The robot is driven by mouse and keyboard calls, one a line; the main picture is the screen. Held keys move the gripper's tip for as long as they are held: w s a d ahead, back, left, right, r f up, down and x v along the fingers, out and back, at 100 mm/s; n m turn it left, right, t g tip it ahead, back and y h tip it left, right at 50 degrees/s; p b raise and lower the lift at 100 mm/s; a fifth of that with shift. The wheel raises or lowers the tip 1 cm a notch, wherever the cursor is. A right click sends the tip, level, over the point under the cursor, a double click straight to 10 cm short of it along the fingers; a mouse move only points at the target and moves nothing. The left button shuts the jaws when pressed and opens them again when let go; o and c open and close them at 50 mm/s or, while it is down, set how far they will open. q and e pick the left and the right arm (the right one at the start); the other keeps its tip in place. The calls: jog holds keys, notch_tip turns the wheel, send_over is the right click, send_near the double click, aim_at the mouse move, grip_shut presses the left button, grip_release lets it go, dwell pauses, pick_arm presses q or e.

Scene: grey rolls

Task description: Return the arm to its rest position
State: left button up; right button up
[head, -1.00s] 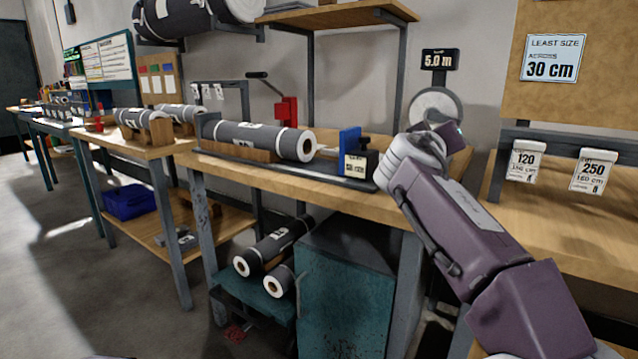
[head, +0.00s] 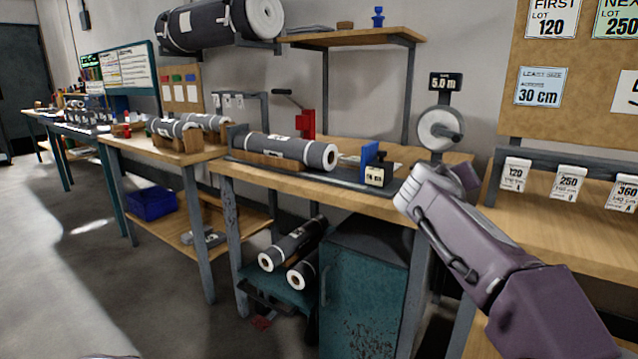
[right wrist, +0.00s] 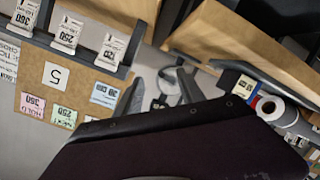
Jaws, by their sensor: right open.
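My right arm (head: 490,250) is purple-grey and reaches in from the lower right of the head view. Its pale wrist hangs in front of the right end of the middle workbench (head: 400,195). The right gripper is mostly hidden behind the wrist there. In the right wrist view, the two grey fingers of my right gripper (right wrist: 160,95) stand apart with nothing between them. A dark purple arm link fills the lower part of that view. My left gripper is not in view.
A grey roll (head: 285,148) lies on the bench, left of a blue block (head: 370,158). A white disc (head: 440,129) stands behind my wrist. A teal cabinet (head: 365,285) is below. Hanging tags (head: 567,183) line the right bench. Open floor (head: 70,270) is at left.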

jog(key=s+a+f+g+y+p, duration=0.1)
jog(key=s+f+g+y+p, duration=0.3)
jog(key=f, duration=0.6)
jog(key=s+a+f+g+p, duration=0.1)
jog(key=s+f+g+p, duration=0.1)
jog(key=s+f, duration=0.6)
jog(key=s+a+f+m+g+y+p, duration=0.1)
jog(key=s+a+f+g+y, duration=0.2)
jog(key=s+f, duration=0.55)
jog(key=s+a+f+g+y, duration=0.2)
jog(key=s+a+f+g, duration=0.15)
jog(key=s+f, duration=0.5)
notch_tip(320, 180, up, 37)
jog(key=w+a+t+p, duration=0.1)
jog(key=p, duration=3.7)
jog(key=shift+w+r, duration=0.15)
jog(key=shift+r, duration=0.05)
